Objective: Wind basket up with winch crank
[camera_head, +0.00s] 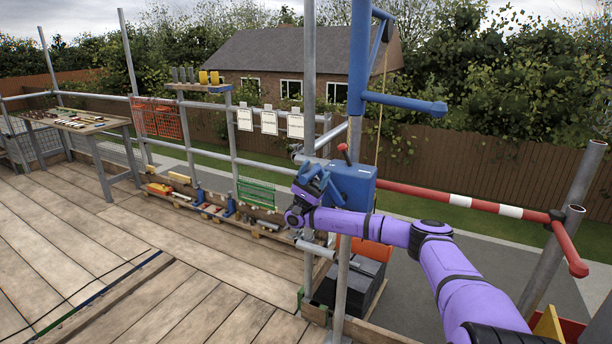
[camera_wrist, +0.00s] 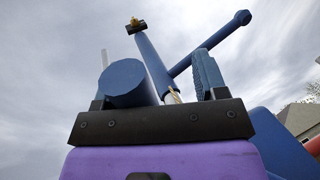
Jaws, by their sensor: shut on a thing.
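The winch (camera_head: 351,184) is a blue box with a red-knobbed lever on top, mounted on the scaffold pole. My gripper (camera_head: 312,180) is at its left side. In the wrist view, the round end of the blue crank handle (camera_wrist: 126,84) lies between the gripper's two fingers, close to the left one, and my gripper is shut on it. A thin rope (camera_head: 381,115) hangs from the blue hoist post (camera_head: 360,60) and passes behind the winch. An orange thing (camera_head: 377,254) shows below the winch, partly hidden by my arm; I cannot tell whether it is the basket.
Dark stacked blocks (camera_head: 362,285) stand below the winch. A red-and-white rail (camera_head: 480,204) runs to the right, and a blue side bar (camera_head: 405,102) juts out above. A workbench (camera_head: 75,120) stands far left. The plank deck (camera_head: 190,245) is mostly clear.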

